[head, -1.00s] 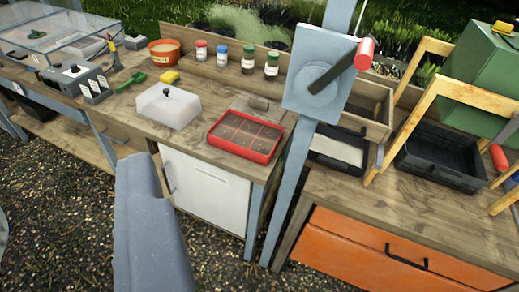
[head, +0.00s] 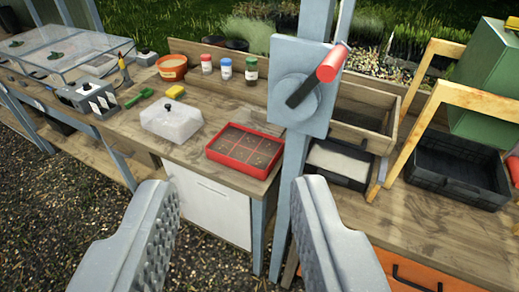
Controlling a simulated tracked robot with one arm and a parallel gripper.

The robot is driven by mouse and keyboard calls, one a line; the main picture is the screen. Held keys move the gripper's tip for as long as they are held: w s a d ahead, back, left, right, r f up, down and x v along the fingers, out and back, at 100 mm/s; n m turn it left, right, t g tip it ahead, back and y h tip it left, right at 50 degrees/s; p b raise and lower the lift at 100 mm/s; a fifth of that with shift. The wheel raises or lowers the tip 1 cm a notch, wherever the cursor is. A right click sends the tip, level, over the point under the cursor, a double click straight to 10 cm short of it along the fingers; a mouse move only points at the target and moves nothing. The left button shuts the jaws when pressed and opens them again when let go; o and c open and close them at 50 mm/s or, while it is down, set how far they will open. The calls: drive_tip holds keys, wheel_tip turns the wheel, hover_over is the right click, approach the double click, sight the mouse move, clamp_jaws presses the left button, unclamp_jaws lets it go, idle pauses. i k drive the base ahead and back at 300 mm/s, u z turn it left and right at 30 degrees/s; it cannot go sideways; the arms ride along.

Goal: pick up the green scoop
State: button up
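The green scoop (head: 139,97) lies on the wooden bench top at the left, between the grey switch box and the yellow sponge. It is small at this distance. My gripper (head: 232,205) is in the foreground with its two grey ridged fingers wide apart. Nothing is between the fingers. The gripper is well short of the scoop, which is up and to the left of it in the picture.
A clear-lidded white box (head: 172,122), yellow sponge (head: 176,92), orange pot (head: 173,68), grey switch box (head: 91,97) and red seed tray (head: 245,150) share the bench. A post with a red-handled crank (head: 333,62) stands right of them.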

sight(139, 98)
drive_tip(key=i, duration=1)
drive_tip(key=k, duration=1.1)
drive_tip(key=u, duration=1.05)
drive_tip(key=i, duration=1.55)
drive_tip(key=u, duration=0.55)
drive_tip(key=i, duration=1.35)
drive_tip(key=z, duration=0.85)
drive_tip(key=i, duration=1.05)
drive_tip(key=z, duration=0.7)
